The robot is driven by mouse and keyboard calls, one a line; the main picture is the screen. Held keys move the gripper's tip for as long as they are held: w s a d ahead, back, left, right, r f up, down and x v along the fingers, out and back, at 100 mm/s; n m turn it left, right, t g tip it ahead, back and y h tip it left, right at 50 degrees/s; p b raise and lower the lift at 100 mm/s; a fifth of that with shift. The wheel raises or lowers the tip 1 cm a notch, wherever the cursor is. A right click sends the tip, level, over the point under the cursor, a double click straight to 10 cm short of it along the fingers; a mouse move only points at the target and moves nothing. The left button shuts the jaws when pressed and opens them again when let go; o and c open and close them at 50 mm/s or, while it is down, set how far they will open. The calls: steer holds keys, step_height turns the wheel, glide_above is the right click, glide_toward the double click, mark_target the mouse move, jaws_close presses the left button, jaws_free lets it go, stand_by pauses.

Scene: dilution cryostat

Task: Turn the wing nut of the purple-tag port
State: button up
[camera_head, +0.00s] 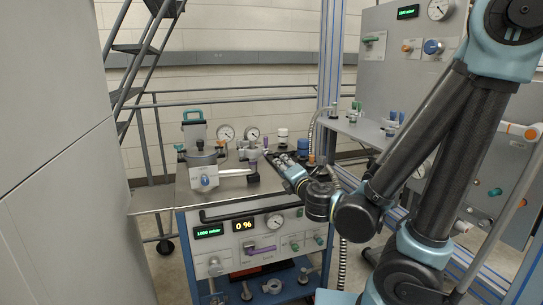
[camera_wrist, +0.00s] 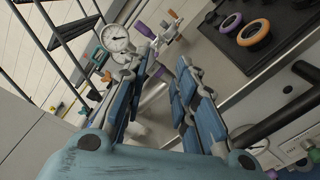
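In the wrist view a small purple tag (camera_wrist: 143,29) sits beside a metal port fitting (camera_wrist: 163,40), just beyond my fingertips. The wing nut is too small to make out clearly there. In the head view a small purple piece (camera_head: 265,143) shows on the cart top just behind my gripper (camera_head: 279,160). My gripper also shows in the wrist view (camera_wrist: 163,66); its two blue-padded fingers are apart with nothing between them. The fitting appears past the fingertips, and I cannot tell whether they touch it.
A pressure gauge (camera_wrist: 116,38) is left of the fingertips in the wrist view. Purple (camera_wrist: 230,22) and orange (camera_wrist: 253,33) rings lie on a black plate at upper right. In the head view, gauges (camera_head: 226,133) and a lidded pot (camera_head: 201,157) crowd the cart (camera_head: 224,195).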

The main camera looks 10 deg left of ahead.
mark_target(271, 152)
steer(key=x, duration=1.3)
steer(key=shift+w, duration=0.35)
steer(key=shift+a, duration=0.1)
steer(key=shift+s, duration=0.1)
jaws_close()
